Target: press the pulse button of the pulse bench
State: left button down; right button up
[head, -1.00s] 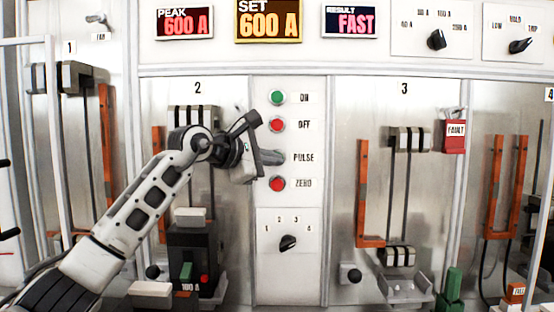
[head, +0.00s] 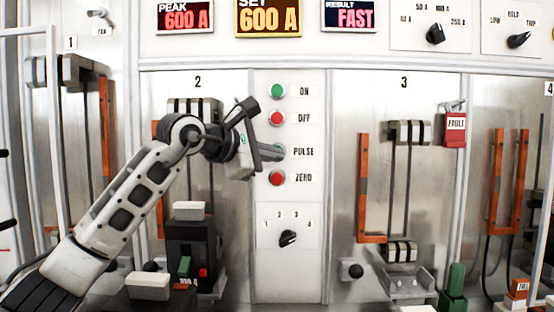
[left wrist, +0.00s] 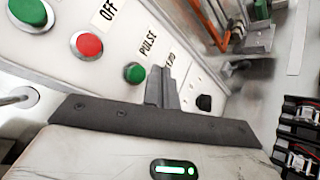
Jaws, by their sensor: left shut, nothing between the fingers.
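The pulse bench panel (head: 290,275) faces me, with a column of round buttons. The PULSE button shows green in the left wrist view (left wrist: 134,72). In the head view, my left gripper's fingertips mostly hide it, beside the PULSE label (head: 303,152). My left gripper (head: 272,153) is shut and empty, its fingers pointing at the panel at PULSE height. In the left wrist view its fingers (left wrist: 163,85) appear just right of the button. I cannot tell whether they touch it. My right gripper is not in view.
The green ON button (head: 278,91) and red OFF button (head: 277,118) are above; the red ZERO button (head: 277,178) is close below. A rotary selector (head: 288,238) sits lower. Displays read PEAK 600 A (head: 185,18), SET 600 A (head: 268,18) and RESULT FAST (head: 349,16).

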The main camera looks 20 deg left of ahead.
pick_arm(q)
jog(key=s, duration=0.1)
jog(key=s+b, duration=0.1)
jog(key=shift+s+d, duration=0.3)
jog(key=shift+d, duration=0.05)
dwell(0.4)
